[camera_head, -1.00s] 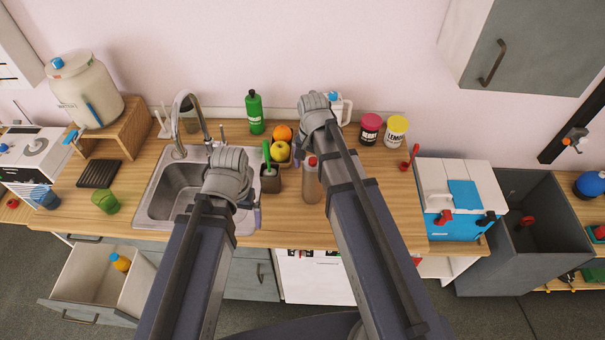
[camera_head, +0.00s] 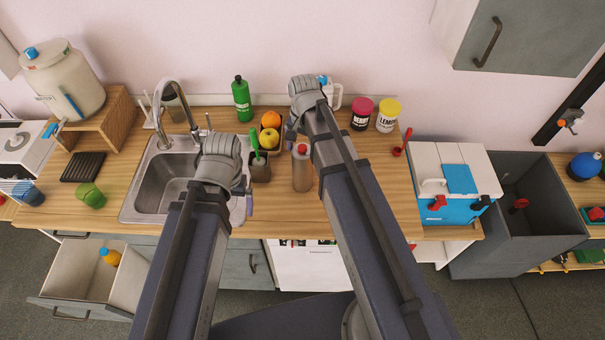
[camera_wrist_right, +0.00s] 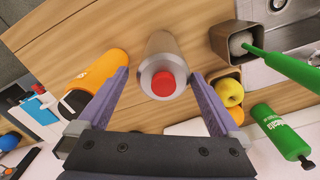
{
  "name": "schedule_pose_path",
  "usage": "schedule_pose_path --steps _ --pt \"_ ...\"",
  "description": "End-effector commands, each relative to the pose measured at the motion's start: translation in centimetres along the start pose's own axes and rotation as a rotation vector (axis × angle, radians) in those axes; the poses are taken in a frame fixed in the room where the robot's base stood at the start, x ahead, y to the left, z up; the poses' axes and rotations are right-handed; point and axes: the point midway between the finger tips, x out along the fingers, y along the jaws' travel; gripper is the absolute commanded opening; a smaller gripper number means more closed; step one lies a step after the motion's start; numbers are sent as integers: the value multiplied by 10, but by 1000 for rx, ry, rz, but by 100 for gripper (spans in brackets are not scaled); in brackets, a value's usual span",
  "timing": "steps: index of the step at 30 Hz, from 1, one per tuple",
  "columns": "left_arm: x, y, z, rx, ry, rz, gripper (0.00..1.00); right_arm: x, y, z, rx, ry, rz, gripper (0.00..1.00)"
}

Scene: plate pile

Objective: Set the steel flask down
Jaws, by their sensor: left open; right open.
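The steel flask (camera_head: 302,171), a grey cylinder with a red cap, stands upright on the wooden counter (camera_head: 330,210), left of my right forearm. In the right wrist view the flask (camera_wrist_right: 163,55) shows cap-on between the two spread purple fingers of my right gripper (camera_wrist_right: 160,75), with gaps on both sides. That gripper is open; its fingers are mostly hidden in the head view. My left gripper (camera_head: 245,196) is open and empty, near the right edge of the sink.
A dark pot with a green-handled brush (camera_head: 260,166) stands close left of the flask. An orange container (camera_wrist_right: 97,77) is on its other side. Fruit (camera_head: 270,138) and a green bottle (camera_head: 242,99) stand behind. The sink (camera_head: 165,190) is left; the counter front is clear.

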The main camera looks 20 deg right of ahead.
Motion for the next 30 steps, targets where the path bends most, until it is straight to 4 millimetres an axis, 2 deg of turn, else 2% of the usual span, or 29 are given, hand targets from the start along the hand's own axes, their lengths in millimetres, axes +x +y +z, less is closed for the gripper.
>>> schedule_pose_path --steps 1,6,10,21,30 --pt "7 1 0 1 0 0 100 7 0 0 0 0 0 100" --pt "6 1 0 1 0 0 100 6 0 0 0 0 0 100" --pt "13 1 -1 2 0 0 100 13 -1 0 0 0 0 100" --pt "55 5 -3 12 0 -2 100 56 -4 0 0 0 0 100" --pt "56 5 -3 13 0 -2 100 57 -4 0 0 0 0 100"
